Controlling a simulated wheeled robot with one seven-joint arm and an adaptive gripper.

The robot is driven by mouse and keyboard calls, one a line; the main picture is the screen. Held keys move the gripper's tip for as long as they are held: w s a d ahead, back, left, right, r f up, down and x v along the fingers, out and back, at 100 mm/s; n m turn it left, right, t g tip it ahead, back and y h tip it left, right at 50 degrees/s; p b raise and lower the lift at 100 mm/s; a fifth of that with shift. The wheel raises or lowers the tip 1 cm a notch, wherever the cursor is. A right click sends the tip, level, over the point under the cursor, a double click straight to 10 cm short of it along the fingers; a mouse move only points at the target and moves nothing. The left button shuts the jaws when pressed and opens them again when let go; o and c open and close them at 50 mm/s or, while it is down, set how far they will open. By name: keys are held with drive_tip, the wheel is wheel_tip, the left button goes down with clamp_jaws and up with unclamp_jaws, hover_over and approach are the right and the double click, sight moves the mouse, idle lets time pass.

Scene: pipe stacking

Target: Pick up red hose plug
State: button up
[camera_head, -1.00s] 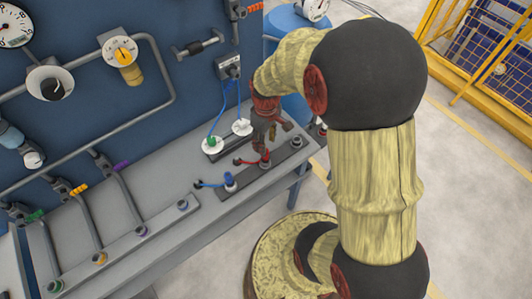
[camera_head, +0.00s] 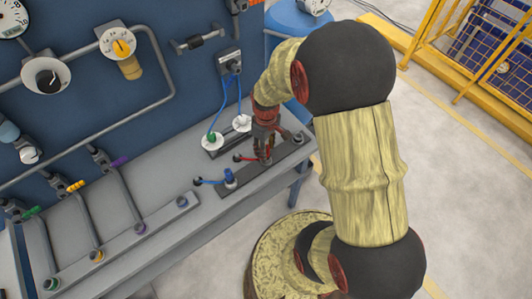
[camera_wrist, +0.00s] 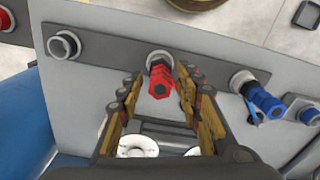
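The red hose plug (camera_wrist: 160,80) sits upright in a socket on the dark strip along the bench front. In the wrist view it stands between the two spread fingers of my gripper (camera_wrist: 160,88), with visible gaps at both sides. In the head view my gripper (camera_head: 264,147) points down over the plug's place and hides most of the plug. A short red hose (camera_head: 242,157) shows to the left of it. The gripper is open and holds nothing.
A blue plug (camera_head: 229,176) stands left on the same dark strip (camera_head: 249,183), and an empty socket (camera_head: 298,137) lies right.

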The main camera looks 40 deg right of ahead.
clamp_jaws()
idle(0.6)
